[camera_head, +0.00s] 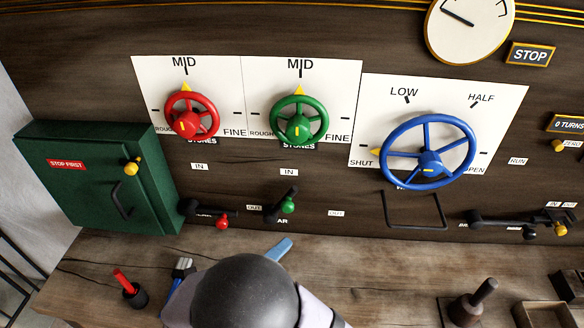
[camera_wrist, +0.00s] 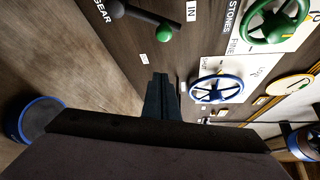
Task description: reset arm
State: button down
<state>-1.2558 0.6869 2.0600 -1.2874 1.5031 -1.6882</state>
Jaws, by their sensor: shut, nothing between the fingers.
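My gripper (camera_wrist: 160,98) shows in the wrist view as two dark fingers close together, with nothing between them. It points toward the dark wooden panel and appears clear of the wheels and levers. In the head view my arm's dark rounded joint stands at the bottom middle, over the bench, and hides part of it; the fingertips are not clearly seen there. The green-knobbed lever (camera_head: 288,206) is on the panel above my arm, and its knob (camera_wrist: 164,33) also shows at the top of the wrist view.
A red wheel (camera_head: 191,115) and a green wheel (camera_head: 299,120) have pointers at MID. The blue wheel's (camera_head: 428,152) pointer is by SHUT. A green cabinet (camera_head: 95,180) is at left. A red-handled tool (camera_head: 124,284) and a dark handled object (camera_head: 470,305) stand on the bench (camera_head: 390,270).

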jog(key=s+d+f+m+g+h, duration=0.1)
jog(key=s+d+f+m+g, duration=0.1)
jog(key=d+m+g, duration=0.5)
jog(key=s+d+f+m+g+h, duration=0.1)
jog(key=s+d+m+g, duration=0.15)
jog(key=d+m, duration=0.75)
jog(key=s+d+f+m+g+y, duration=0.1)
jog(key=m+y, duration=0.4)
jog(key=m, duration=0.9)
jog(key=s+d+f+m+g+y, duration=0.1)
jog(key=s+d+m+g+y, duration=0.2)
jog(key=m, duration=1)
jog(key=shift+s+d+f+m+y, duration=0.25)
jog(key=shift+s+d+m+y, duration=0.15)
jog(key=shift+s+y, duration=0.65)
jog(key=shift+w, duration=0.15)
